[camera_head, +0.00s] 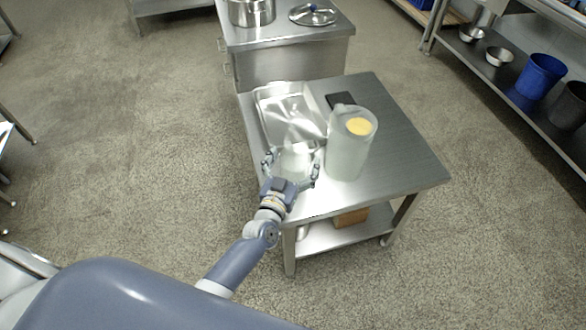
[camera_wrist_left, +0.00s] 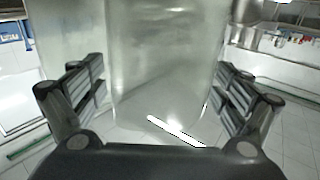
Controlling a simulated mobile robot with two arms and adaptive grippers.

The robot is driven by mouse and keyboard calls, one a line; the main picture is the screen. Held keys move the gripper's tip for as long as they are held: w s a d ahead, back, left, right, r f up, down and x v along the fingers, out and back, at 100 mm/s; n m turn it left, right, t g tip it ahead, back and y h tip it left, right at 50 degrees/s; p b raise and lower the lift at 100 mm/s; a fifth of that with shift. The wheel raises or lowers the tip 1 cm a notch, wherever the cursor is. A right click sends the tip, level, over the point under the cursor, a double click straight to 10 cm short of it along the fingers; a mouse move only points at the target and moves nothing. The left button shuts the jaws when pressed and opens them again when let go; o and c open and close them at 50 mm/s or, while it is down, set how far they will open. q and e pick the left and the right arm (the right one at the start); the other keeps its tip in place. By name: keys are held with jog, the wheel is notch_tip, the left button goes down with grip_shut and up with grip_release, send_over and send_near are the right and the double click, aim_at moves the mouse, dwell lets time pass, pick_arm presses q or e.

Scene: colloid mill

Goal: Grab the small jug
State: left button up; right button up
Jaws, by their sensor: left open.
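The small jug (camera_head: 296,157) is pale and translucent and stands on the near left part of the steel table, in front of the metal tray. My left gripper (camera_head: 293,166) is open, with one finger on each side of the jug. In the left wrist view a translucent jug body (camera_wrist_left: 165,60) fills the middle between the two spread fingers (camera_wrist_left: 158,88). Gaps show beside it, and I cannot tell whether either finger touches it. The jug's lower part is partly hidden by the gripper in the head view. My right gripper is not in view.
A larger translucent jug (camera_head: 345,158) with a yellow top stands close to the right. A shiny metal tray (camera_head: 264,112) and a dark flat object (camera_head: 340,99) lie behind. The right part of the steel table (camera_head: 408,160) is clear. A pot (camera_head: 251,12) stands on the unit behind.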

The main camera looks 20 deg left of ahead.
pick_arm(q)
jog(key=c, duration=1.5)
jog(key=shift+r, duration=0.15)
